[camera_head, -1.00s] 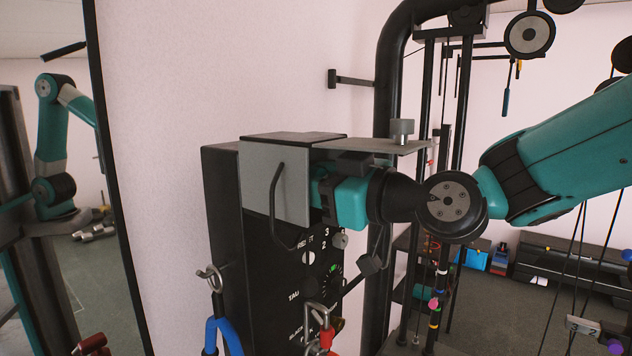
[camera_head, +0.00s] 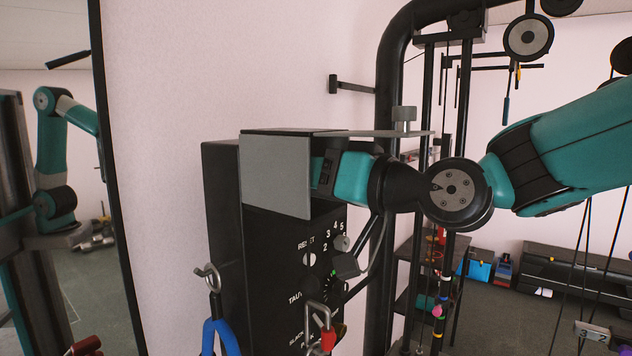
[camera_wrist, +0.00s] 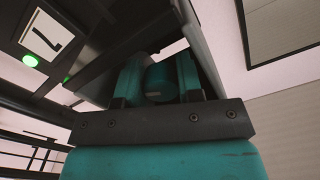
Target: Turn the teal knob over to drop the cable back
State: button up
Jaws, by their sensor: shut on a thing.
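In the wrist view, the teal knob (camera_wrist: 159,84) shows as a short teal cylinder. My gripper (camera_wrist: 158,70) has one teal finger on each side of it and is shut on it. In the head view, my gripper (camera_head: 322,173) reaches leftward under a flat grey plate, into the housing (camera_head: 275,177) on top of the black machine. The grey side panel hides the fingertips and the knob there. I cannot make out which line is the cable.
The black control box (camera_head: 285,265) has a numbered dial, a green light and protruding small knobs. A blue-handled clip (camera_head: 218,335) and a red clip (camera_head: 325,325) hang before it. A black post (camera_head: 385,130) and hanging cables stand behind and right.

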jog(key=shift+m, duration=0.6)
jog(key=o, duration=0.6)
